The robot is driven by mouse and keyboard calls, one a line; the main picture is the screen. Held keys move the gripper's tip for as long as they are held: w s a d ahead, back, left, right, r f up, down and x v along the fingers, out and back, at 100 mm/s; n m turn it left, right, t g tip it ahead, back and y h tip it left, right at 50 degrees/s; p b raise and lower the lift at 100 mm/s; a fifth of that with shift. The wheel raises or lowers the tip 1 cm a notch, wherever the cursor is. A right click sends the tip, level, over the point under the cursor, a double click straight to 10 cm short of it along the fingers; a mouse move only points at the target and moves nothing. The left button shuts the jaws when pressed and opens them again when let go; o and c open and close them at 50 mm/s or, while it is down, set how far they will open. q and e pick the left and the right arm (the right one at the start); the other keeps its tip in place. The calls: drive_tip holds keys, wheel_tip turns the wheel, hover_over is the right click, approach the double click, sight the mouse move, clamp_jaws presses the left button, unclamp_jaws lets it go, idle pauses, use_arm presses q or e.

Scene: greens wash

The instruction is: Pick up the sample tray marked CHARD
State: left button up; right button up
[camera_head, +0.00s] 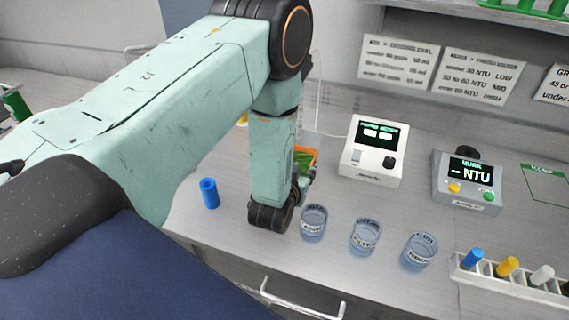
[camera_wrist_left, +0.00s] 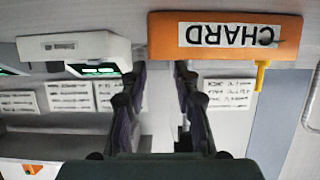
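The orange sample tray (camera_wrist_left: 164,36) shows upside down in the left wrist view, with a white CHARD label. In the head view only a corner of an orange tray (camera_head: 316,154) with something green in it shows behind my left forearm, which hides the rest. My left gripper (camera_wrist_left: 160,66) is open, with a clear gap between its fingers. The tray lies beyond the fingertips, up and to the right, and its left end overlaps the gap in the picture. I cannot tell whether a finger touches it. My right gripper is in neither view.
Glass beakers (camera_head: 313,222) stand near the front edge. A blue cylinder (camera_head: 209,193) is left of my wrist. A vial rack (camera_head: 510,283) stands front right.

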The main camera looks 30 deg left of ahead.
sight(312, 164)
use_arm(q)
drive_tip(key=w, duration=0.2)
drive_tip(key=shift+w+d+f, duration=0.3)
drive_tip(key=shift+d, duration=0.05)
drive_tip(key=shift+w+a+f+p, duration=0.2)
drive_tip(key=shift+w+f+p, duration=0.1)
drive_tip(key=shift+w, duration=0.35)
drive_tip(key=shift+w+a+f, duration=0.3)
drive_tip(key=shift+a, duration=0.05)
drive_tip(key=shift+s+d+r, duration=0.2)
drive_tip(key=shift+d+r, duration=0.05)
drive_tip(key=shift+d, duration=0.1)
drive_tip(key=c, duration=0.4)
drive_tip(key=shift+a, duration=0.1)
clamp_jaws()
drive_tip(key=shift+w+a+f, duration=0.1)
drive_tip(key=shift+a+f, duration=0.1)
drive_tip(key=shift+d+r, duration=0.1)
drive_tip(key=shift+d, duration=0.1)
